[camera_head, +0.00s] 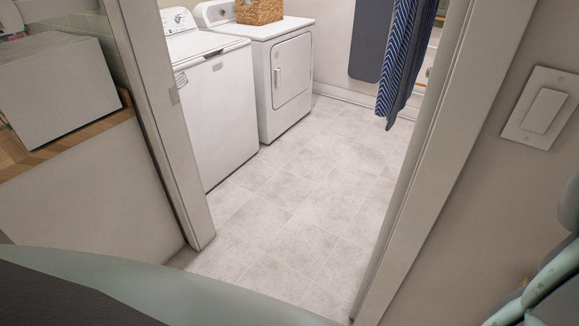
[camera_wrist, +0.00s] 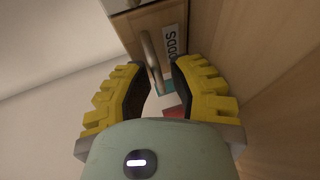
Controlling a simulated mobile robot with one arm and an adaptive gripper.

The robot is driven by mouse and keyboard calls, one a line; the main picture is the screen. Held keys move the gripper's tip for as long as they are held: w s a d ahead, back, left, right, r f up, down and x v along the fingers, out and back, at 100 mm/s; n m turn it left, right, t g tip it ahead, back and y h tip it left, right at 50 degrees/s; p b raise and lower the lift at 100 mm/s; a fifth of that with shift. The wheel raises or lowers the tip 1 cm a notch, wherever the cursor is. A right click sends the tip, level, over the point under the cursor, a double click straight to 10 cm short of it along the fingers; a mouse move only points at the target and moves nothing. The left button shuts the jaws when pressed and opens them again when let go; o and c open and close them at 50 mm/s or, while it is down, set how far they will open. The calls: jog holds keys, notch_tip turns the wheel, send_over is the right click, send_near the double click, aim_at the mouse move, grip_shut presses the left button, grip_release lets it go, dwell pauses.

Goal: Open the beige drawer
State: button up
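In the wrist view, a beige wood-toned drawer front (camera_wrist: 133,32) shows at the top, just beyond my gripper. A slim metal bar handle (camera_wrist: 151,62) is on it, with a white label with dark letters (camera_wrist: 173,48) beside it. My gripper (camera_wrist: 157,80) has two yellow-backed, dark-padded fingers spread apart, with the handle's lower end in view between their tips. I cannot tell whether the fingers touch it. Nothing appears gripped. The drawer's lower part is hidden by my gripper. The head view shows neither the drawer nor my gripper.
In the wrist view, a wood panel (camera_wrist: 280,110) is close on the right and a pale wall (camera_wrist: 50,75) on the left. In the head view, a doorway opens onto clear tiled floor (camera_head: 290,215), a washer (camera_head: 215,105) and a dryer (camera_head: 285,75).

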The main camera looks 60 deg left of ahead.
grip_shut()
dwell(0.3)
jog(key=shift+s+a+b, duration=0.3)
jog(key=shift+s+a, duration=0.2)
jog(key=shift+a, duration=0.7)
jog(key=shift+s+a+b, duration=0.25)
jog(key=shift+s+a, duration=0.2)
jog(key=shift+a, duration=0.7)
jog(key=shift+s+a+b, duration=0.3)
jog(key=shift+s+a, duration=0.2)
jog(key=shift+a, duration=0.7)
grip_release()
